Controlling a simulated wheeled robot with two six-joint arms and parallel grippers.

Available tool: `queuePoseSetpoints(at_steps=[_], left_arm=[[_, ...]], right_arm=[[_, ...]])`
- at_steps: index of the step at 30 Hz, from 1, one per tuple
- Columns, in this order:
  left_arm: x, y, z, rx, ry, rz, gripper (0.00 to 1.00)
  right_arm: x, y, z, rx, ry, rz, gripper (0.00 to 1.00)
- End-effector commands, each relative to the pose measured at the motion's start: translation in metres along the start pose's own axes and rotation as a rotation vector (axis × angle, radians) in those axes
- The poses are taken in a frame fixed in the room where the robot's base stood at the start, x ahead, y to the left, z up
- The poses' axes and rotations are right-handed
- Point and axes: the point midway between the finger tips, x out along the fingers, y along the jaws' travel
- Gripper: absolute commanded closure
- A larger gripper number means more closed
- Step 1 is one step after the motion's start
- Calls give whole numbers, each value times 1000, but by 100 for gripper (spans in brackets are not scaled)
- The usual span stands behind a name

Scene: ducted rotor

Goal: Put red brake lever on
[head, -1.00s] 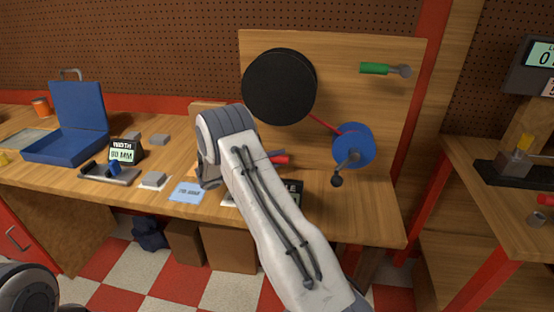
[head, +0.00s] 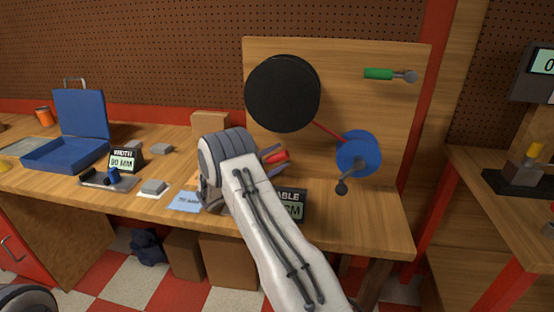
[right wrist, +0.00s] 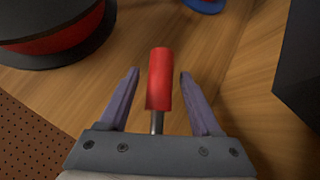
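The red brake lever (head: 278,156) shows as a red handle just past my right gripper, in front of the board. In the right wrist view its red grip (right wrist: 160,78) and thin metal shaft lie between the two purple fingers of my right gripper (right wrist: 160,74). The fingers are open, with a gap on each side of the handle. The far end of the shaft is hidden by the gripper body. A green-handled lever (head: 378,74) is on the upper right of the board.
The wooden board (head: 350,60) carries a black drum (head: 283,93) and a blue disc with a crank (head: 359,150), joined by a red band. A display (head: 293,205) stands partly behind my arm. A blue case (head: 65,152) and small blocks sit left. The bench's right front is clear.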

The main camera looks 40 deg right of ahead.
Motion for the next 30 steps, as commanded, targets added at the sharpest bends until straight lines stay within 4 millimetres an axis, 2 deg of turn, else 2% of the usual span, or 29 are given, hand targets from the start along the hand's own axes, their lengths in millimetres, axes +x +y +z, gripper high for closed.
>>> queuePoseSetpoints(at_steps=[7, 11, 15, 24, 30], left_arm=[[0, 0, 0, 0, 0, 0, 20], [3, 0, 0, 0, 0, 0, 20], [10, -1, 1, 0, 0, 0, 20], [18, -1, 1, 0, 0, 0, 20], [20, -2, 1, 0, 0, 0, 20]], right_arm=[[0, 0, 0, 3, 0, 0, 36], [-10, 0, -1, 3, 3, 2, 36], [-36, -1, -2, 2, 5, 3, 36], [-106, 14, 6, 4, 4, 2, 36], [-136, 20, 10, 3, 2, 1, 36]])
